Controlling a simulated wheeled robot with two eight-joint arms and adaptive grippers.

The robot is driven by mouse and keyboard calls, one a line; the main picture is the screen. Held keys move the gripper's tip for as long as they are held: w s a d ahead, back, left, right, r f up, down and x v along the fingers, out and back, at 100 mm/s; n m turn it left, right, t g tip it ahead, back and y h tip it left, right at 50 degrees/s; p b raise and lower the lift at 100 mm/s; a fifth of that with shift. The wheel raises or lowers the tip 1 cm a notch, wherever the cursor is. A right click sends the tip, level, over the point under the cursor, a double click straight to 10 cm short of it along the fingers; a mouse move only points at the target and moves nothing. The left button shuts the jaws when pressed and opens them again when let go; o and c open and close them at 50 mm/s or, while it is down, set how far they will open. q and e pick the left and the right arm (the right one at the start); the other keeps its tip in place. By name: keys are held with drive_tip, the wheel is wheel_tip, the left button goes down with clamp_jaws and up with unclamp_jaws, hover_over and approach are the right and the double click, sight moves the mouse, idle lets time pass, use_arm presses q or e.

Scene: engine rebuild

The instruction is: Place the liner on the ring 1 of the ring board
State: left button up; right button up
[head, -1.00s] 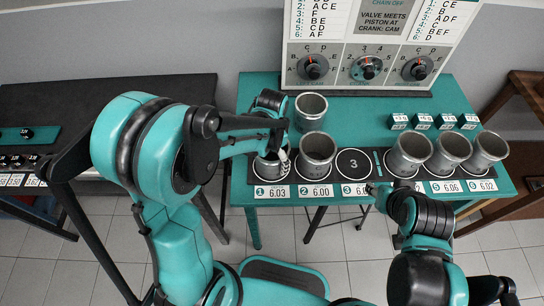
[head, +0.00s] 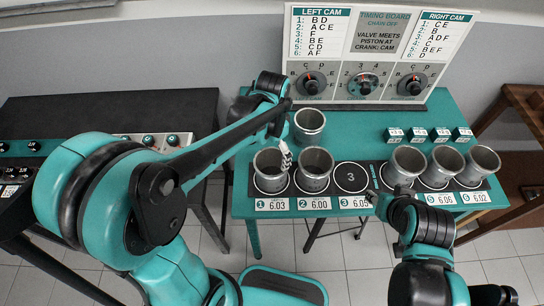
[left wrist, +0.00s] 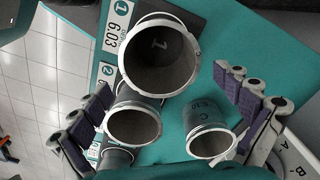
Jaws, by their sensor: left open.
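A grey metal liner (head: 267,180) stands upright on ring 1 at the left end of the ring board (head: 352,189). In the left wrist view the liner (left wrist: 160,76) shows the printed number 1 through its bore. My left gripper (head: 285,152) is just above this liner's right rim, open, with nothing held between its fingers. In the left wrist view its fingers (left wrist: 168,115) are spread wide to either side. My right gripper (head: 374,197) is near the board's front edge by ring 3; its jaws are too small to read.
Liners stand on ring 2 (head: 315,173), ring 4 (head: 403,170), ring 5 (head: 440,171) and ring 6 (head: 477,170); ring 3 is bare. A loose liner (head: 309,127), marked C in the wrist view, stands behind ring 2. Small blocks (head: 418,135) and the timing board (head: 368,50) are behind.

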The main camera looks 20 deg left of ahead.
use_arm(q)
drive_tip(key=s+a+r+n+t, duration=0.2)
drive_tip(key=s+r+n+t, duration=0.1)
drive_tip(key=s+n, duration=0.1)
drive_tip(key=s+a+r+n+t, duration=0.2)
drive_tip(key=s+r+n+t, duration=0.1)
drive_tip(key=s, duration=0.3)
drive_tip(key=shift+s+a+n+t, duration=0.2)
drive_tip(key=shift+a+n+t, duration=0.2)
drive_tip(key=shift+n+t, duration=0.15)
